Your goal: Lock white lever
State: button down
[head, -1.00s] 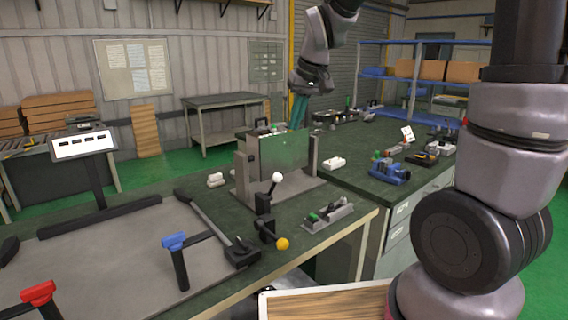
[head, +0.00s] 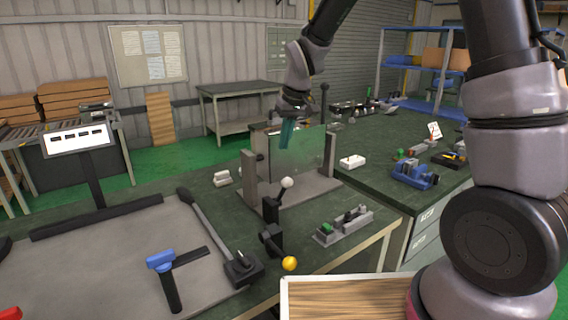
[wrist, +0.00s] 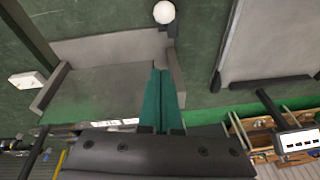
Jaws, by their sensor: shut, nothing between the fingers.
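The white lever (head: 287,183) is a white ball knob on a dark stem, upright at the front of a grey fixture (head: 317,187) with a green-grey plate. Its white ball also shows at the top of the wrist view (wrist: 164,12). My gripper (head: 286,146) has teal fingers that point down. The fingers and wrist hide part of the fixture.
A yellow knob (head: 289,263) is just in front of the lever. A grey block with a green button (head: 343,225) is to its right. A white block (head: 352,161) lies behind right.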

aim_at(283, 190)
jog(key=shift+s+a+f, duration=0.1)
jog(key=shift+s+f, duration=0.15)
jog(key=shift+f, duration=1.6)
jog(key=shift+s+a+f, duration=0.1)
jog(key=shift+s+f, duration=0.1)
jog(key=shift+f, duration=1.6)
jog(key=shift+s+a+f, duration=0.1)
jog(key=shift+s+f, duration=0.15)
jog(key=shift+f, duration=1.6)
